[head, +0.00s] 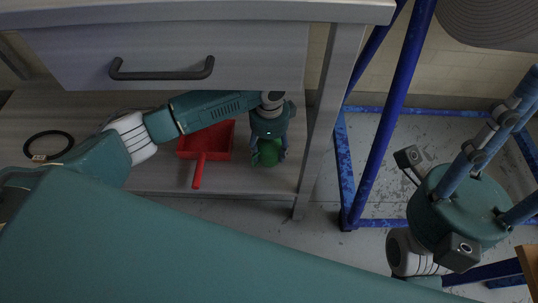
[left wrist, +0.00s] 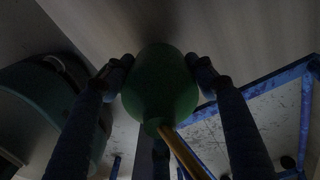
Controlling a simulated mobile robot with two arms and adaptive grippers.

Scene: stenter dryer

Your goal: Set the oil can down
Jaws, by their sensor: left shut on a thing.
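The green oil can (head: 268,153) is under the bench drawer, over the right part of the lower shelf (head: 235,180). My left gripper (head: 268,148) reaches in from the left and is shut on it. In the left wrist view the can (left wrist: 160,88) sits between the two fingers (left wrist: 162,75), with its thin yellow spout (left wrist: 185,152) pointing toward the bottom of the picture. I cannot tell whether its base touches the shelf. My right gripper (head: 458,205) is at the lower right, away from the bench; its fingertips are out of the frame.
A red dustpan (head: 207,141) lies on the shelf just left of the can. A black ring (head: 49,146) lies at the shelf's far left. The drawer (head: 165,57) hangs above, and a bench leg (head: 327,110) stands to the right. A blue frame (head: 387,115) stands beyond it.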

